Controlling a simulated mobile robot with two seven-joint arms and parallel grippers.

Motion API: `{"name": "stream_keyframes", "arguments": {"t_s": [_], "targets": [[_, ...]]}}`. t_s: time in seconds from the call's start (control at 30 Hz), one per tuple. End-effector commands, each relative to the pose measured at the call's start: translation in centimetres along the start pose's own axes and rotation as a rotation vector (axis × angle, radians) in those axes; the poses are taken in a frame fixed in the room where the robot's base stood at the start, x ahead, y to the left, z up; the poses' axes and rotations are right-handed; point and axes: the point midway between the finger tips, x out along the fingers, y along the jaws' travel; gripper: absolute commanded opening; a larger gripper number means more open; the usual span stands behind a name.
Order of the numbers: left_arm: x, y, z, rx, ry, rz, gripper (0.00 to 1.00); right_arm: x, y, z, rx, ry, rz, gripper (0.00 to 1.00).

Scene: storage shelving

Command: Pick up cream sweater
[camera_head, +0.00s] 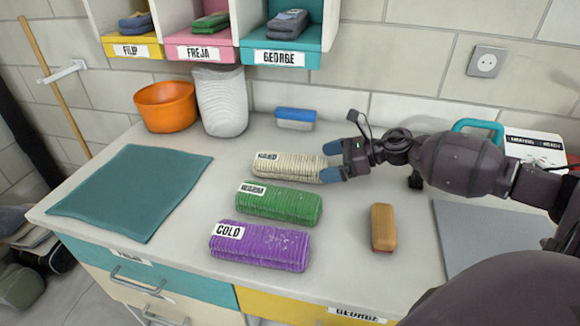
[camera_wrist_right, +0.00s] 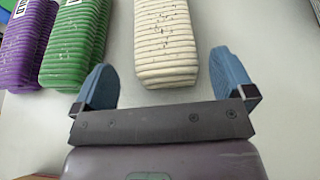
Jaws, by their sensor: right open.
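The cream sweater (camera_head: 290,166) is a rolled, ribbed bundle with a label at its left end, lying on the counter behind the green and purple rolls. My right gripper (camera_head: 328,162) is at its right end, with blue fingertips apart. In the right wrist view the cream roll (camera_wrist_right: 166,45) points toward the gap between the open fingers (camera_wrist_right: 168,88), its near end close to that gap. The fingers are not closed on it. My left gripper is not in view.
A green roll (camera_head: 280,204) and a purple roll (camera_head: 262,246) labelled COLD lie in front. A brush (camera_head: 383,228) lies right. A blue-lidded box (camera_head: 295,118), white basket (camera_head: 221,103) and orange bowl (camera_head: 166,107) stand behind. A teal mat (camera_head: 130,190) lies left. Cubbies hang above.

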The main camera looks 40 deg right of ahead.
Motion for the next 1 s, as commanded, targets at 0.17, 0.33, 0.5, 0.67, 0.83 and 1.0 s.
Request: {"name": "stream_keyframes", "arguments": {"t_s": [0.17,0.33,0.5,0.67,0.83,1.0], "targets": [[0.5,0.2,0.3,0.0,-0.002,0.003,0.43,2.3,-0.5,-0.3,0.001,0.0,0.003,1.0],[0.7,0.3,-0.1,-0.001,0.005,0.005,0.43,4.0,-0.5,-0.3,0.001,0.0,0.001,1.0],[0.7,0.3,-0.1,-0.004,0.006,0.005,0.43,4.5,-0.5,-0.3,0.001,0.0,0.001,1.0],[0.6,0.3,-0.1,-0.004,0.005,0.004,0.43,4.5,-0.5,-0.3,0.0,0.0,0.001,1.0],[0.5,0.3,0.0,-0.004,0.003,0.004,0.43,4.5,-0.5,-0.3,0.0,0.0,0.001,0.79],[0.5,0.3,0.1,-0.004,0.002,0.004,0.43,4.5,-0.5,-0.3,0.0,0.0,0.001,0.53]]}}
